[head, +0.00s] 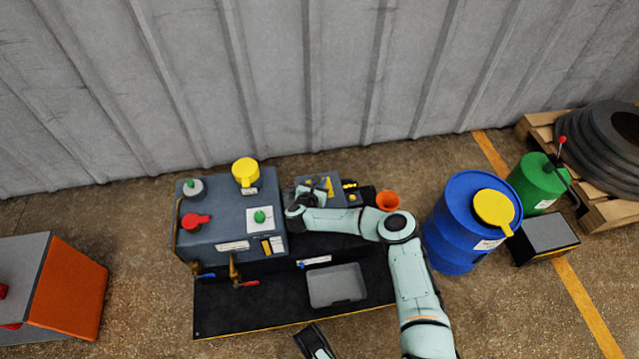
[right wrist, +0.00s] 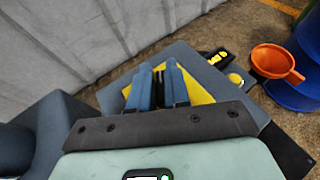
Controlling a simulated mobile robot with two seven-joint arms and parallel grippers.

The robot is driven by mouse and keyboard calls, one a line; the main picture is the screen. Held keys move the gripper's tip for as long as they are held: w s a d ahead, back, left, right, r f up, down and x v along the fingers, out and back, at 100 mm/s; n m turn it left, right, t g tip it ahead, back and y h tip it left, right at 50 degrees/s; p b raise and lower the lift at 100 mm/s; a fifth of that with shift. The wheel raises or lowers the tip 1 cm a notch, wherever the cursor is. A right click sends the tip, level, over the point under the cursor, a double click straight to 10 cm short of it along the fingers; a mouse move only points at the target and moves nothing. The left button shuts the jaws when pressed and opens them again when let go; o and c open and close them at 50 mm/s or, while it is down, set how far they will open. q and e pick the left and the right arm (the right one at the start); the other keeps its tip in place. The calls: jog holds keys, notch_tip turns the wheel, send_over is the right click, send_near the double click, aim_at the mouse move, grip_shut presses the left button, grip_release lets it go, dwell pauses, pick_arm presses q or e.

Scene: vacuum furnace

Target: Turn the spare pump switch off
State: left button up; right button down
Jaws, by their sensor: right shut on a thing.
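A small blue-grey box with a yellow plate (head: 330,184) stands at the back of the black bench, right of the big grey machine. The yellow plate also shows in the right wrist view (right wrist: 198,92). My right gripper (right wrist: 158,72) is over this plate, its fingers shut on a small dark part between them. The fingers hide most of that part, so its turn position cannot be told. In the head view my right wrist covers the box's left side. A dark piece at the bottom edge, perhaps my left gripper (head: 314,342), shows too little to tell its state.
The grey machine (head: 215,225) with red, green and yellow knobs stands left of my right gripper. An orange funnel (head: 388,200) and a blue drum (head: 455,230) stand to the right. A grey tray (head: 336,286) lies in front. The corrugated wall is close behind.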

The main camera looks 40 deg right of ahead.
jog(key=shift+n+t+p, duration=0.35)
jog(key=shift+n+t, duration=0.15)
jog(key=shift+s+n+t+y+p, duration=0.1)
jog(key=shift+n+t+y+p, duration=0.35)
jog(key=shift+n+y, duration=0.2)
jog(key=shift+d+n+t+y, duration=0.1)
jog(key=shift+n+t+y, duration=0.55)
jog(key=shift+n+y, duration=0.15)
jog(key=shift+f+n+t+y, duration=0.15)
jog(key=shift+n+t+y, duration=0.55)
jog(key=shift+n+y, duration=0.25)
jog(key=shift+f+n+y, duration=0.1)
jog(key=shift+n+y, duration=0.3)
jog(key=shift+n+t+y+b, duration=0.6)
jog(key=shift+n+y+b, duration=0.25)
jog(key=shift+n+y, duration=0.05)
jog(key=n+y+b, duration=0.3)
jog(key=shift+t+y, duration=0.3)
jog(key=shift+y, duration=0.1)
pick_arm(q)
jog(key=s+a+f+g, duration=0.1)
jog(key=s+f+g, duration=0.1)
jog(key=s+f, duration=0.4)
jog(key=shift+s+g+b, duration=0.4)
jog(key=shift+s, duration=0.4)
pick_arm(e)
jog(key=shift+n+y, duration=0.3)
jog(key=shift+n, duration=0.1)
pick_arm(q)
jog(key=shift+f, duration=0.1)
